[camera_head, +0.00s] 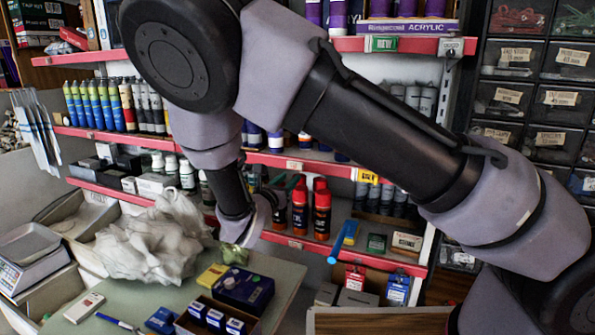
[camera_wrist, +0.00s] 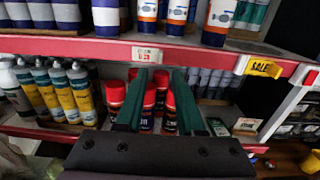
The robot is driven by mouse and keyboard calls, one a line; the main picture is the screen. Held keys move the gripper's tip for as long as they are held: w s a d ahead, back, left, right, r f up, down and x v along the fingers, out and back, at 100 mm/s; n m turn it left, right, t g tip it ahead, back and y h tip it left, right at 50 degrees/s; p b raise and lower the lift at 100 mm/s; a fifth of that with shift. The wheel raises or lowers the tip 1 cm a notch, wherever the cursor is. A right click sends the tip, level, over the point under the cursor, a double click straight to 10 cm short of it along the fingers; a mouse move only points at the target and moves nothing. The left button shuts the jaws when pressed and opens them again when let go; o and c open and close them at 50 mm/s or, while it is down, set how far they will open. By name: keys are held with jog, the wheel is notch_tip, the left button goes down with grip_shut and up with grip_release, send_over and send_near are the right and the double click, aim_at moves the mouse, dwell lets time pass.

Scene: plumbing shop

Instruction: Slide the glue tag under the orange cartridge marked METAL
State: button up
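A small white price tag with red marking (camera_wrist: 147,53) sits on the red shelf rail in the wrist view, straight ahead of my gripper. Its print is too blurred to confirm that it is the glue tag. White tubes with orange and blue bands (camera_wrist: 177,14) stand on the shelf above the rail. I cannot read METAL on any of them. My gripper (camera_wrist: 160,72) has two green fingers standing apart with nothing held between them. They point at the rail just below the tag. In the head view the gripper is partly hidden near the shelf.
Red-capped dark bottles (camera_head: 300,207) stand on the lower shelf behind the fingers. A yellow SALE tag (camera_wrist: 264,65) is on the rail to the right. Yellow-labelled bottles (camera_wrist: 79,92) stand at left. A crumpled white bag (camera_head: 155,240) and boxes (camera_head: 243,289) crowd the counter.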

aim_at(300, 168)
jog(key=x, duration=0.7)
jog(key=shift+w+d, duration=0.1)
jog(key=shift+w, duration=0.2)
grip_shut()
dwell(1.0)
